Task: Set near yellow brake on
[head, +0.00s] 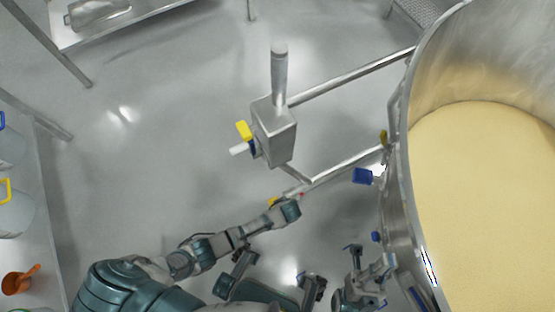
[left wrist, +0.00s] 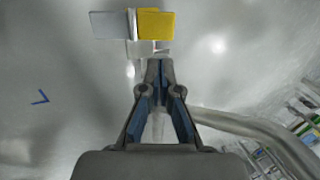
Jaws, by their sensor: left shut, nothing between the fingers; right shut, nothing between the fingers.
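A small yellow part (head: 272,202) shows just behind my left gripper (head: 291,211) in the head view, mostly hidden by it. Another yellow pad (head: 243,130) with a white pad beside it sits on the side of a steel box on the frame. In the left wrist view a yellow pad (left wrist: 156,24) and a grey pad stand side by side on a stem, beyond the tips of my left gripper (left wrist: 160,64); I cannot tell which of the two it is. The left fingers are shut, apart from the pad. My right gripper (head: 368,280) is shut and empty beside the bowl.
A large steel bowl (head: 400,195) of pale yellow powder fills the right. Steel tubes (head: 345,78) join it to the steel box (head: 274,130). A blue part (head: 363,176) sticks out near its wall. A side table (head: 38,252) stands at left. Grey floor is clear between.

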